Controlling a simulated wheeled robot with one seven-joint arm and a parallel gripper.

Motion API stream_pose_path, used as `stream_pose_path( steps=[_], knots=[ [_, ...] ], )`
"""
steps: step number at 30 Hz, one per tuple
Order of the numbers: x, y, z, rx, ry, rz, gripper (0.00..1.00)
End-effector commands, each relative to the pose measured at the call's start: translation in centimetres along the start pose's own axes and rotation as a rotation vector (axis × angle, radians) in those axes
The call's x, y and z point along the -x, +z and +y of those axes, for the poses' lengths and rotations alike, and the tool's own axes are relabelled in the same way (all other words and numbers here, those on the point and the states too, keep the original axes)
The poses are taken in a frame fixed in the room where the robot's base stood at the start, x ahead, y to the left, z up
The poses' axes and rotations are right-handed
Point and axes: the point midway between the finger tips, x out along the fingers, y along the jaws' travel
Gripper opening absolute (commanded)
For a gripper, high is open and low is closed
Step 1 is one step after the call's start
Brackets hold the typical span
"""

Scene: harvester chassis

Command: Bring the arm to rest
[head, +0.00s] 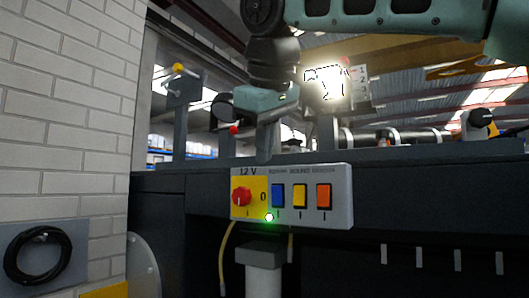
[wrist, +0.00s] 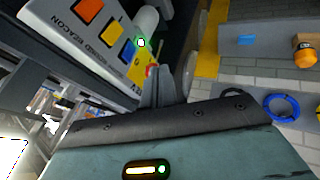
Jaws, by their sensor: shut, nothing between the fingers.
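My gripper (head: 263,157) hangs fingers-down from the arm in the head view, its grey fingers together and empty. Its tips are just in front of or above the top edge of the switch panel (head: 342,214); the gap is hard to judge. In the wrist view my gripper (wrist: 160,72) points toward the panel's 12 V end. The panel carries a red rotary knob (head: 241,197) on a yellow plate and blue (head: 278,195), yellow (head: 300,196) and orange (head: 323,196) rocker switches. A green lamp (head: 268,217) glows below the knob.
A white brick wall (head: 62,120) stands at left with a black coil (head: 38,257) on a grey plate. A bright lit lamp (head: 326,84) stands close behind my gripper. The wrist view shows a blue ring (wrist: 282,107) and an orange-topped item (wrist: 305,55).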

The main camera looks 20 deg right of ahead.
Motion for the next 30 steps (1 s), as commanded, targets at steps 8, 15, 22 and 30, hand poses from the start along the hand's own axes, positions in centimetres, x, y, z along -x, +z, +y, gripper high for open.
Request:
stream_pose_path(
  steps=[8, 15, 22, 30],
  knots=[
    [0.0, 0.0, 0.0, 0.0, 0.0, 0.0, 0.0],
    [-3.0, 0.9, -2.7, 0.033, -0.049, -0.023, 0.0],
    [-12.7, 7.0, -13.4, 0.105, -0.242, -0.107, 0.0],
    [-21.4, 20.2, -24.8, 0.077, -0.435, -0.253, 0.0]
  ],
)
